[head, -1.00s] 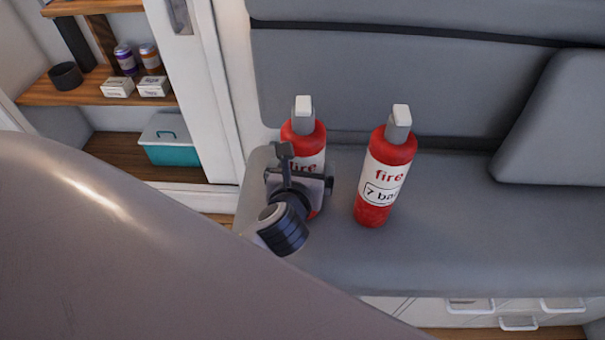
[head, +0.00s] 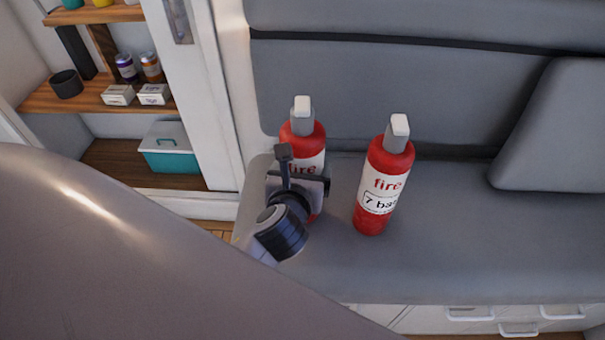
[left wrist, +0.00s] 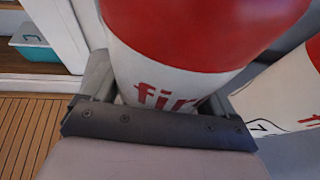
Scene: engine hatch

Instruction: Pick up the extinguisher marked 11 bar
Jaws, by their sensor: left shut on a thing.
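Two red fire extinguishers with white labels and grey-and-white tops stand on the grey seat. The left extinguisher (head: 303,132) reads "fire"; my gripper hides the rest of its label, so I cannot read its pressure mark. The right extinguisher (head: 385,185) reads "7 ba", with the end of the word cut off by its curve. My left gripper (head: 300,183) is shut on the left extinguisher around its label. In the left wrist view this extinguisher (left wrist: 190,40) sits between the fingers, and the 7 bar one shows at the right edge (left wrist: 285,105). My right gripper is not in view.
The grey bench seat (head: 480,240) has free room to the right, up to a grey cushion (head: 550,130). Left of it is a white cabinet post (head: 205,90). Wooden shelves hold a teal box (head: 172,150), small cans, cartons and a black cup (head: 66,84).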

